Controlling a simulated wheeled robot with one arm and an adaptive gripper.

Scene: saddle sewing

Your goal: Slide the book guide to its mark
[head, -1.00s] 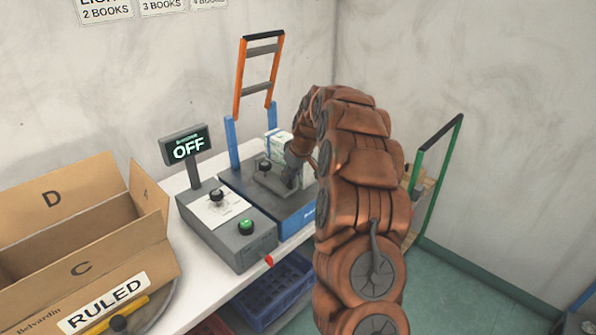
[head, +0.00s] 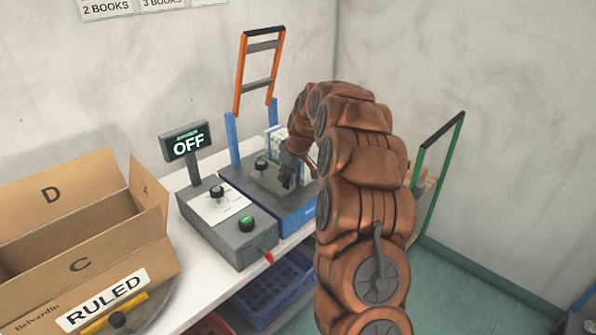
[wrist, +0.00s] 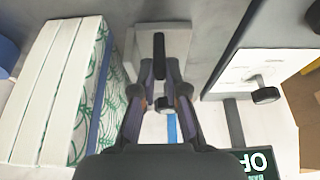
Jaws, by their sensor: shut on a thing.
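The book guide (wrist: 181,42) is a pale grey block with a black bar handle on the bed of the blue-sided sewing machine. My gripper (wrist: 160,72) is shut on the guide's black handle, which stands between its fingertips in the wrist view. In the head view my gripper (head: 287,172) is low over the machine bed, partly covering the guide. A stack of books (wrist: 62,95) with green-patterned covers stands to the left of the guide in the wrist view, with a gap between them. I cannot make out the mark.
A control box (head: 228,222) with a green button and a display (head: 187,142) reading OFF stands left of the machine. An orange-topped frame (head: 257,75) rises behind. A cardboard box (head: 75,235) marked RULED is at the left, and a blue crate (head: 275,290) is below.

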